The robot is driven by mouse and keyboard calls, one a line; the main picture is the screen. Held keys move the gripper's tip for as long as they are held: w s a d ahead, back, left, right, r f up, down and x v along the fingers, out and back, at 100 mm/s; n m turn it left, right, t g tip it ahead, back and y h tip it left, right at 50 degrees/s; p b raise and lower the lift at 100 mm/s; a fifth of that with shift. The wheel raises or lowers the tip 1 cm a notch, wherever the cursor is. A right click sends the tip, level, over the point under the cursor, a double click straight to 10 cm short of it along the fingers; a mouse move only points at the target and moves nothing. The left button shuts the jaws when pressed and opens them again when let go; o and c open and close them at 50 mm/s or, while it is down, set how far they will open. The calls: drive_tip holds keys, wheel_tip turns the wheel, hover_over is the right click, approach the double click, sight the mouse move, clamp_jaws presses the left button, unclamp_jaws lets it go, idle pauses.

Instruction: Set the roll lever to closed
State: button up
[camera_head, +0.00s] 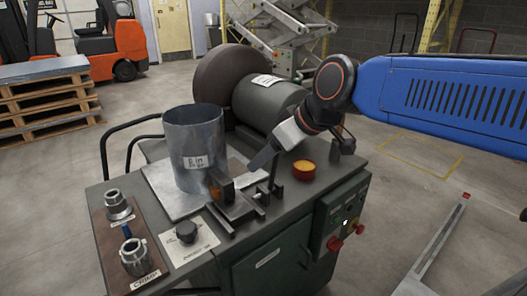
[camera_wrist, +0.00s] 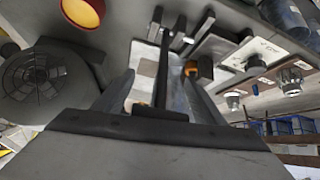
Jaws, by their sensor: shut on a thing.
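The roll lever (camera_head: 274,173) is a dark upright bar on the machine's top, just right of the small clamp-like block. It also shows as a dark bar between my fingers in the wrist view (camera_wrist: 163,62). My gripper (camera_head: 258,162) reaches down from the right to the lever's upper part. In the wrist view my gripper (camera_wrist: 160,80) has a finger on each side of the bar and is shut on it. The contact itself is partly hidden. I see no mark that tells the lever's open or closed position.
A metal duct cylinder (camera_head: 193,150) stands upright on a plate left of my gripper. A red cup with a yellow top (camera_head: 304,169) is close on the right. A black knob (camera_head: 186,232) and metal fittings (camera_head: 134,256) are at the front left.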

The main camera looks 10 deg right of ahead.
sight(273, 171)
drive_tip(key=shift+s+d+t+y, duration=0.4)
drive_tip(key=shift+s+d+t, duration=0.15)
drive_tip(key=shift+s, duration=0.2)
drive_tip(key=shift+s+d+f, duration=0.25)
drive_tip(key=shift+s+d, duration=0.15)
drive_tip(key=shift+s, duration=0.2)
drive_tip(key=shift+s+d+f, duration=0.2)
drive_tip(key=shift+s+d, duration=0.15)
drive_tip(key=shift+s, duration=0.2)
drive_tip(key=shift+c, duration=0.5)
drive_tip(key=o, duration=1.4)
drive_tip(key=shift+s+a+r, duration=0.1)
drive_tip(key=shift+s+a, duration=0.05)
drive_tip(key=shift+o, duration=0.6)
drive_tip(key=v, duration=1.7)
